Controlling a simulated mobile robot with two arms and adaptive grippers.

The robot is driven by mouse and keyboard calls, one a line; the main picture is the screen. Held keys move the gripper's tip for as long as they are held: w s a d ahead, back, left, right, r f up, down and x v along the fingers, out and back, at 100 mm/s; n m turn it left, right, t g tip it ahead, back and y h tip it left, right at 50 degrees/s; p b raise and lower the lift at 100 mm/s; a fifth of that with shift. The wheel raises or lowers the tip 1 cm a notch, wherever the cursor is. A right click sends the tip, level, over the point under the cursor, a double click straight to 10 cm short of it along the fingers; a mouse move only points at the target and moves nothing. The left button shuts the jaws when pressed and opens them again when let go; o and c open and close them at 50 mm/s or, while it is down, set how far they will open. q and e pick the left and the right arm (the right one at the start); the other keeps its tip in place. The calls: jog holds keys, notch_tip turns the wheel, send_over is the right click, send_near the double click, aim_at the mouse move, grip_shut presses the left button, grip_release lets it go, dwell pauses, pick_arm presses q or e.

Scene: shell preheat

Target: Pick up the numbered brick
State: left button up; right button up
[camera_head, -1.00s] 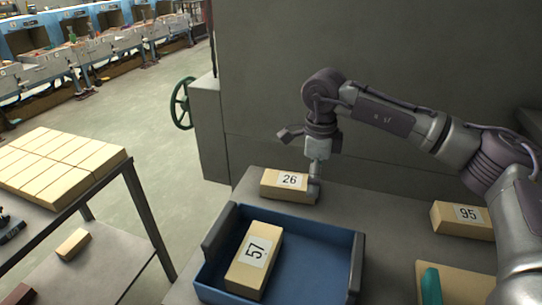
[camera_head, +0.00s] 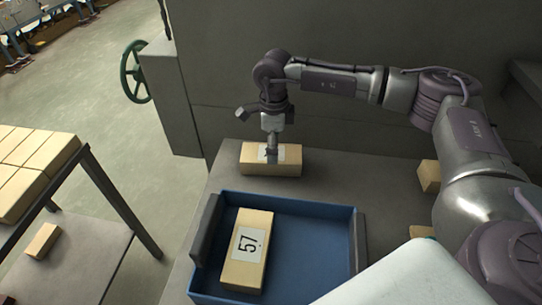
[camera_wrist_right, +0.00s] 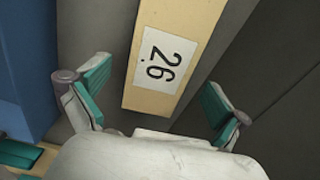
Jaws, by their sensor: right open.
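A cream brick (camera_head: 271,158) with a white label lies on the grey table behind the blue tray. In the right wrist view the brick (camera_wrist_right: 188,28) shows the number 26. My right gripper (camera_head: 271,155) is over this brick and hides part of its label. In the right wrist view my right gripper (camera_wrist_right: 155,95) is open, with its teal pads on either side of the brick and a gap to each. Another brick (camera_head: 247,250), labelled 57, lies inside the blue tray (camera_head: 318,205).
A further brick (camera_head: 428,176) is partly hidden behind my right arm. A rack (camera_head: 125,208) with several plain bricks stands at the left, with a loose brick (camera_head: 42,240) on its lower shelf. A grey wall (camera_head: 370,45) with a green handwheel (camera_head: 133,72) rises behind.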

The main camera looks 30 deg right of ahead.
jog(key=f+p, duration=0.1)
jog(key=f, duration=0.1)
jog(key=f+p, duration=0.1)
jog(key=f, duration=0.1)
jog(key=shift+w+a, duration=0.15)
jog(key=shift+a, duration=0.05)
jog(key=shift+f, duration=0.65)
jog(key=c, duration=1.3)
jog(key=shift+w, duration=0.1)
jog(key=shift+c, duration=0.6)
jog(key=shift+r, duration=0.15)
